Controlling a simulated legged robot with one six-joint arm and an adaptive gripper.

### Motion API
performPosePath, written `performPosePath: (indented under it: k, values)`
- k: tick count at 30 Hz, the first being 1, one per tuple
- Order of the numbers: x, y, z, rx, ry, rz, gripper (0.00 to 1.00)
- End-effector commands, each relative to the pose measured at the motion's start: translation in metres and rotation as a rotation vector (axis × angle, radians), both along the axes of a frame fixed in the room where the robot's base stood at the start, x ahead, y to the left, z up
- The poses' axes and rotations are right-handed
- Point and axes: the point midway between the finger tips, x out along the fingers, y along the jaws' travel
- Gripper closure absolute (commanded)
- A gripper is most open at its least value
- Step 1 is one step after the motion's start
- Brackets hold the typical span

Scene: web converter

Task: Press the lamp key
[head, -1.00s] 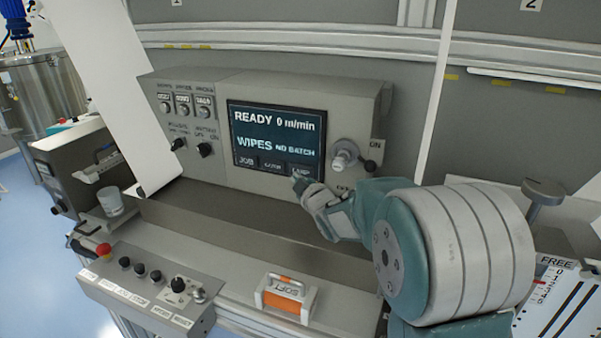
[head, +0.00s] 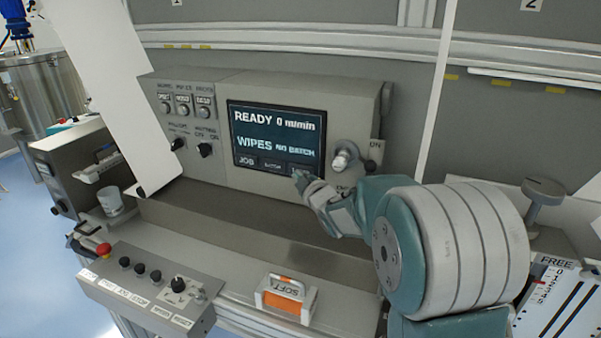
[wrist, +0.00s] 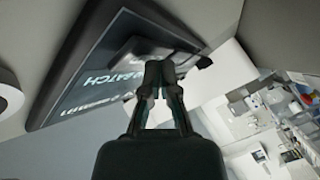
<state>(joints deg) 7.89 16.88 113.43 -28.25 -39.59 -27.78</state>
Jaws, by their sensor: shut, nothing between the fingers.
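A dark touchscreen (head: 275,128) on the grey control panel reads "READY 0 m/min" and "WIPES NO BATCH". A row of keys runs along its bottom edge, with the JOB key (head: 246,161) at the left and a second key in the middle. The lamp key at the lower right is mostly hidden behind my gripper (head: 300,177). My gripper is shut and empty, its fingertips at that lower right corner of the screen. In the wrist view, the closed fingertips (wrist: 158,66) overlap the screen (wrist: 95,85); I cannot tell whether they touch it.
A knob (head: 345,156) sticks out of the panel just right of the screen. A switch box (head: 150,290) with a red button stands at the lower left. An orange and white block (head: 286,299) marked SOFT lies on the ledge below. The ledge between is clear.

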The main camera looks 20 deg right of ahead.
Motion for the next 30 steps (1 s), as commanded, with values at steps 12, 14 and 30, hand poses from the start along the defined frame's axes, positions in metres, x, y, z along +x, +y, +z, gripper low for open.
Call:
performPosePath:
  k: [12, 14, 30]
  values:
    - [0.0039, -0.0027, -0.0009, 0.0, 0.001, 0.0, 1.0]
    - [0.0043, -0.003, -0.0009, 0.001, 0.002, 0.0, 1.0]
    - [0.006, -0.0045, -0.0006, 0.001, 0.001, -0.001, 1.0]
